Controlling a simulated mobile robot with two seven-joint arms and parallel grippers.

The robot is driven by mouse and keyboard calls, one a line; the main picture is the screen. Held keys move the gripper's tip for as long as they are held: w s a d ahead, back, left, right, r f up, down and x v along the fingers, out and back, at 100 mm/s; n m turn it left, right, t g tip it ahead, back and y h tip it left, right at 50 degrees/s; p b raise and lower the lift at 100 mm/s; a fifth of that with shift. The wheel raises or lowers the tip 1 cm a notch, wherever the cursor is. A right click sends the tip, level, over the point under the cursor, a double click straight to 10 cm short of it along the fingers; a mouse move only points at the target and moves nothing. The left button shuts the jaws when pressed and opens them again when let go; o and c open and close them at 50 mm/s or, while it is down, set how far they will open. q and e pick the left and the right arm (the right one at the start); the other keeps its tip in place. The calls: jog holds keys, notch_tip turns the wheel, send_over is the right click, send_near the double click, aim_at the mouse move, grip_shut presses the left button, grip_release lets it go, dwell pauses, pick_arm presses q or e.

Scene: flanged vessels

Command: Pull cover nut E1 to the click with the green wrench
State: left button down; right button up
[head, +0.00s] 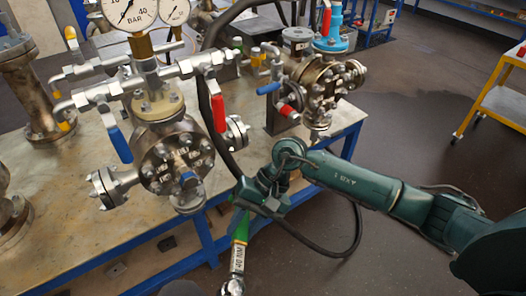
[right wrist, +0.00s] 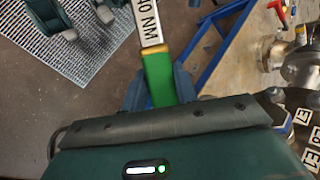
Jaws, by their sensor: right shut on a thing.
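My right gripper (head: 243,205) is shut on the green handle of the wrench (head: 240,230). The wrench hangs in front of the table, with its white 40 NM label and round metal end pointing down. In the right wrist view the green handle (right wrist: 158,80) sits between the fingers (right wrist: 155,90), the label beyond it. The flanged vessel with a bolted round cover (head: 172,160) is up and left of the gripper, apart from the wrench. An E1 tag (right wrist: 313,160) shows at the right edge of the wrist view. I cannot single out nut E1 in the head view. My left gripper is not seen.
The table (head: 95,235) has a blue frame and carries another valve vessel (head: 320,85) at the back right. A yellow trolley (head: 505,95) stands far right; dark floor lies between.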

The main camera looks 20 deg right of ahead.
jog(key=r+t+y, duration=0.1)
jog(key=w+a+r+m+t+y, duration=0.1)
jog(key=w+r+m+t+y, duration=0.1)
jog(key=y, duration=0.1)
jog(key=shift+w+a+r+t+b, duration=0.15)
jog(key=shift+w+a+t+b, duration=0.15)
jog(key=shift+a+t, duration=0.1)
jog(key=w+r+t, duration=0.1)
jog(key=d+r+m+t+y, duration=0.1)
jog(key=t, duration=0.1)
jog(key=w+r+m+t+y, duration=0.1)
jog(key=shift+w+d+r+t+b, duration=0.25)
jog(key=shift+w+r+t+b, duration=0.1)
jog(key=shift+t+b, duration=0.05)
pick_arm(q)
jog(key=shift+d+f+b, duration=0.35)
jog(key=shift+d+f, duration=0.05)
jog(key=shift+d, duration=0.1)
pick_arm(e)
jog(key=w+d+r+m+t+h, duration=0.1)
jog(key=w+d+r+m+t, duration=0.2)
jog(key=w+d+r+t, duration=0.2)
jog(key=w+d+t, duration=0.1)
jog(key=w+t, duration=0.1)
jog(key=t, duration=0.1)
jog(key=shift+w+d+r, duration=0.25)
jog(key=shift+w+d, duration=0.05)
jog(key=shift+d, duration=0.05)
